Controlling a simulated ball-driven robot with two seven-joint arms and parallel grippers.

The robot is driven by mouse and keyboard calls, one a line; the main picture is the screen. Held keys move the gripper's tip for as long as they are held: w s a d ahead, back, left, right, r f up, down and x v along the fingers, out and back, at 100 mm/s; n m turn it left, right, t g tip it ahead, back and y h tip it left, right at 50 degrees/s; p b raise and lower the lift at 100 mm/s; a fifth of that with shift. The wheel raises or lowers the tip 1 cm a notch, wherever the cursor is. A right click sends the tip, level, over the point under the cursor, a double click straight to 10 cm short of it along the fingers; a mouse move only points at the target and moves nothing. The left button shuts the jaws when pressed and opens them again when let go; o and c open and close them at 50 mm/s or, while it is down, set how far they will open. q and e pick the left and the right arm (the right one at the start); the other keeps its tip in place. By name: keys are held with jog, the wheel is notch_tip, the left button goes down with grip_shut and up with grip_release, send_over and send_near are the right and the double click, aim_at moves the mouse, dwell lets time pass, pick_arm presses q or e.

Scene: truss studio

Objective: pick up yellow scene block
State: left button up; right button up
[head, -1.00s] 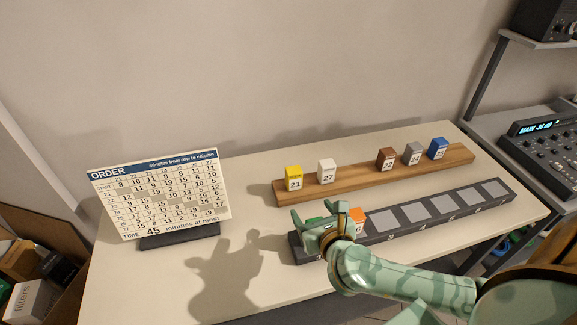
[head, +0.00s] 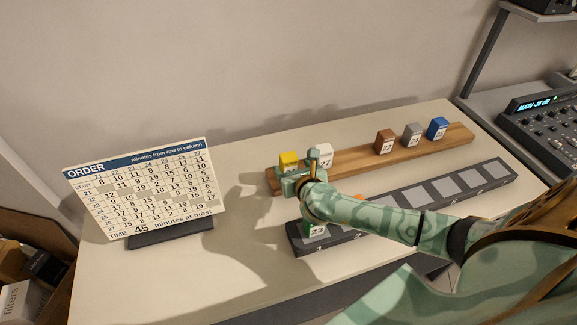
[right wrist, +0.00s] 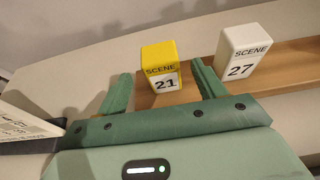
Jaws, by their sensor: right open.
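The yellow scene block (head: 289,159), numbered 21, stands upright at the left part of the wooden rail (head: 350,159). In the right wrist view the yellow block (right wrist: 160,57) stands ahead of and between the two fingers. My right gripper (head: 297,175) is open and empty, just in front of the block, and hides its lower part in the head view. The open fingers also show in the right wrist view (right wrist: 163,90). A white block (head: 325,153), numbered 27, stands close to the right of the yellow one. My left gripper is not in view.
Brown (head: 384,141), grey (head: 412,133) and blue (head: 437,128) blocks stand farther right on the rail. An order board (head: 143,192) stands at left.

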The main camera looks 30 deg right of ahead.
aim_at(291, 163)
jog(key=b+x, duration=0.1)
jog(key=x, duration=0.3)
jog(key=shift+w+d+f, duration=0.1)
jog(key=shift+w+d, duration=0.1)
jog(key=shift+w, duration=0.1)
jog(key=c, duration=1.1)
